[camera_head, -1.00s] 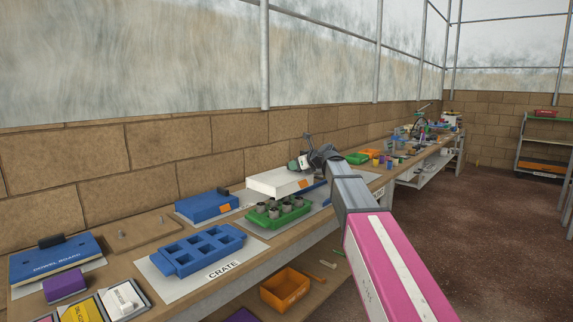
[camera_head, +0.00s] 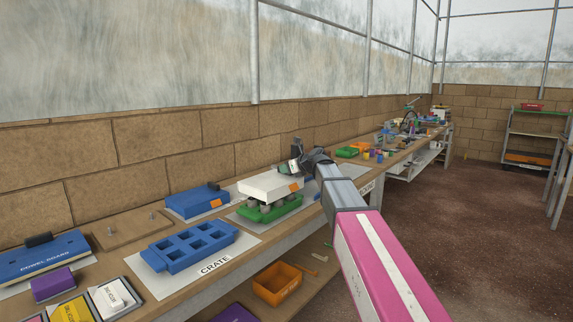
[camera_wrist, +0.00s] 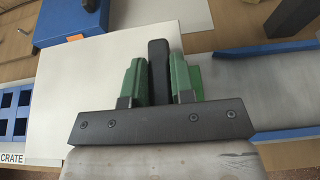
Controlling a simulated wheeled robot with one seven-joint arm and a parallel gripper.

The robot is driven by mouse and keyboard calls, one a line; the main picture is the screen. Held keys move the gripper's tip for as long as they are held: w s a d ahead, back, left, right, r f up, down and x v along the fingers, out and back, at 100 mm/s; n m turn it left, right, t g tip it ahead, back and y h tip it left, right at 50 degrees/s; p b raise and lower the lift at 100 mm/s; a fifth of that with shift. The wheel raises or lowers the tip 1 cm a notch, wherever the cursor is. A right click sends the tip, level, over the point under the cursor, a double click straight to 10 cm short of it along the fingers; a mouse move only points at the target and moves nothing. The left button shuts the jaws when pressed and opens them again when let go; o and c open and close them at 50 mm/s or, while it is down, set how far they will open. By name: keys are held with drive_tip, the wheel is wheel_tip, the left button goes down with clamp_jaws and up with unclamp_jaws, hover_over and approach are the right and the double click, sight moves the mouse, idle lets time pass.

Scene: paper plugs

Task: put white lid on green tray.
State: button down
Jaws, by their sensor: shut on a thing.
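The white lid (camera_head: 268,185) is a flat box shape with an orange patch on its front. It is over the green tray (camera_head: 268,212), which holds several grey pots. The lid hides the pots' tops, and I cannot tell whether it touches them. My gripper (camera_head: 298,160) is above the lid's far right part. In the wrist view, my gripper (camera_wrist: 160,82) has green fingers shut on the lid's black handle (camera_wrist: 158,65). The white lid (camera_wrist: 85,75) spreads out below and to the left there; the green tray is hidden.
A blue crate (camera_head: 190,247) with square pockets sits in front left on a sheet marked CRATE. A blue lidded box (camera_head: 195,203) is left of the tray, near the wall. An orange bin (camera_head: 277,284) is below the bench. Bench clutter continues at the far right.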

sight(287, 178)
drive_tip(key=shift+f, duration=2.35)
drive_tip(key=shift+f, duration=0.55)
drive_tip(key=c, duration=0.9)
unclamp_jaws()
